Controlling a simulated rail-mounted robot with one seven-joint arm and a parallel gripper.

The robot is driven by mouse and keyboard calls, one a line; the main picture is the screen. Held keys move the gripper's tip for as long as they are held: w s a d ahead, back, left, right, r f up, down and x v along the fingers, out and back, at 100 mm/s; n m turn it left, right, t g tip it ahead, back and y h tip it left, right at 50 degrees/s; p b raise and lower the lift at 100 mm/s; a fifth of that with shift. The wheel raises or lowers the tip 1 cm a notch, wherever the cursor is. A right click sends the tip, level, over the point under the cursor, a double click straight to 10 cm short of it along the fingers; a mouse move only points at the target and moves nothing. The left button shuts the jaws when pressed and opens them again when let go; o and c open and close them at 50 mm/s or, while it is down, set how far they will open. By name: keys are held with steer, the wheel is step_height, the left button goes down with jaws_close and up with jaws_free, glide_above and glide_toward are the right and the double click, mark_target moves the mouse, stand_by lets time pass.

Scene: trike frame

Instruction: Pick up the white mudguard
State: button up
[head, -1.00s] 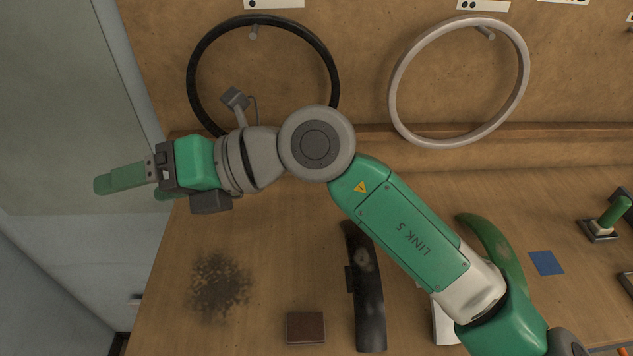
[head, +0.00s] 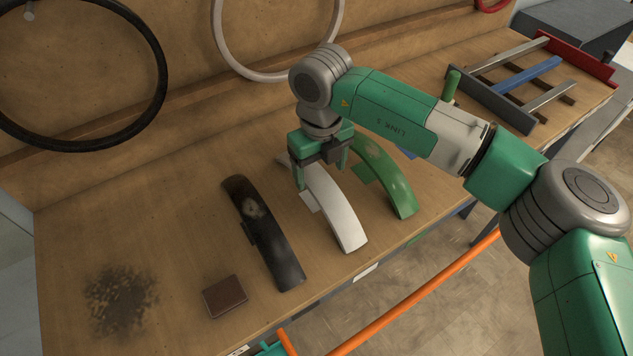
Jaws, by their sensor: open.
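The white mudguard (head: 338,215) is a curved strip lying on the wooden bench, between a black mudguard (head: 265,235) on its left and a green mudguard (head: 390,182) on its right. A pale tab juts from its left side. My gripper (head: 322,176) points down over the far part of the white mudguard. It is open, with one green finger on each side of the strip. Whether the fingers touch it cannot be told. The mudguard's far end is partly hidden by the gripper.
A brown block (head: 225,296) lies at the front left beside a dark stain. A black ring (head: 158,75) and a white ring (head: 228,62) hang on the back board. A frame of bars (head: 545,72) stands at the right. An orange rail (head: 410,300) runs along the front.

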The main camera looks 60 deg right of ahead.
mark_target(317, 177)
steer(key=f, duration=0.1)
steer(key=f+p, duration=0.1)
steer(key=f, duration=0.3)
steer(key=shift+w+a, duration=0.15)
steer(key=shift+w, duration=0.1)
steer(key=c, duration=1.2)
